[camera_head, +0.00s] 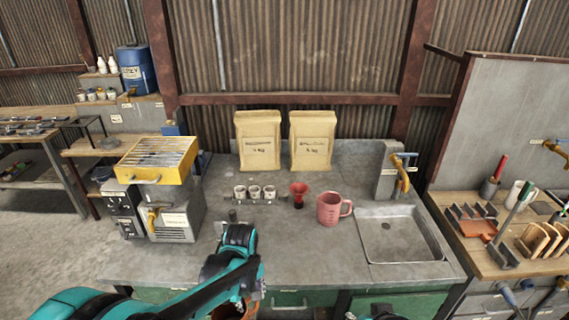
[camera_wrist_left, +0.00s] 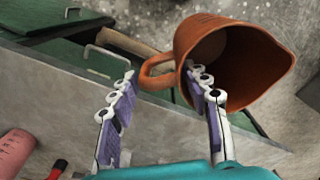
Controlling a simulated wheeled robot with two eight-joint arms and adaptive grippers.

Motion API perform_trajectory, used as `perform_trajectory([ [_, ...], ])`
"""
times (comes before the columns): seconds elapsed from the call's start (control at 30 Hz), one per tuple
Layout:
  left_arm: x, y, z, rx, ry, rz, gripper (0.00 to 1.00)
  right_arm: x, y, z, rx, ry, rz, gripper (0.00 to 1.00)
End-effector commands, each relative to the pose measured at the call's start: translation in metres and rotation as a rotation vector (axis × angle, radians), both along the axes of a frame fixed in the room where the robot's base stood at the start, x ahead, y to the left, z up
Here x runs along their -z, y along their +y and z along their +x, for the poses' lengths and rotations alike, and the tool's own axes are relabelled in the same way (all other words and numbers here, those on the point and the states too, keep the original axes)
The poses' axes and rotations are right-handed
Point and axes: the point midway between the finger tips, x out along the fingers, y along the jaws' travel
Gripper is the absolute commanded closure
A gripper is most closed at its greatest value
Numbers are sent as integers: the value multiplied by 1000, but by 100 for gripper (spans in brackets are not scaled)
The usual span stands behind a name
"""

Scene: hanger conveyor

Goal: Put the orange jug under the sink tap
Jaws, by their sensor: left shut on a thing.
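The orange jug (camera_wrist_left: 232,58) shows in the left wrist view with its mouth turned toward the camera, tilted, in front of the counter's edge. My left gripper (camera_wrist_left: 162,84) is shut on its handle. In the head view my left gripper (camera_head: 250,292) is low at the counter's front edge, and only a bit of the orange jug (camera_head: 228,312) shows beside it. The sink (camera_head: 402,240) is empty, at the right of the counter. The yellow-orange tap (camera_head: 402,172) stands behind it on a grey block. A dark part at the bottom edge may be my right gripper (camera_head: 380,313).
A pink jug (camera_head: 330,208) stands just left of the sink, beside a red funnel (camera_head: 299,194) and several small cups (camera_head: 254,192). Two paper bags (camera_head: 258,140) stand behind. A yellow-topped machine (camera_head: 158,158) is at left. The counter's front middle (camera_head: 310,255) is clear.

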Motion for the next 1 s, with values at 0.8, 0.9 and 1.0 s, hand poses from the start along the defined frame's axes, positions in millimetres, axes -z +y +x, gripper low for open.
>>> perform_trajectory([
  [0.8, 81, 81, -4, 653, -1, -5, 99, 45, 0, 0, 0, 0, 0, 60],
  [0.9, 81, 81, -4, 653, -1, -5, 99, 45, 0, 0, 0, 0, 0, 60],
  [1.0, 81, 81, -4, 652, -1, -5, 99, 45, 0, 0, 0, 0, 0, 60],
])
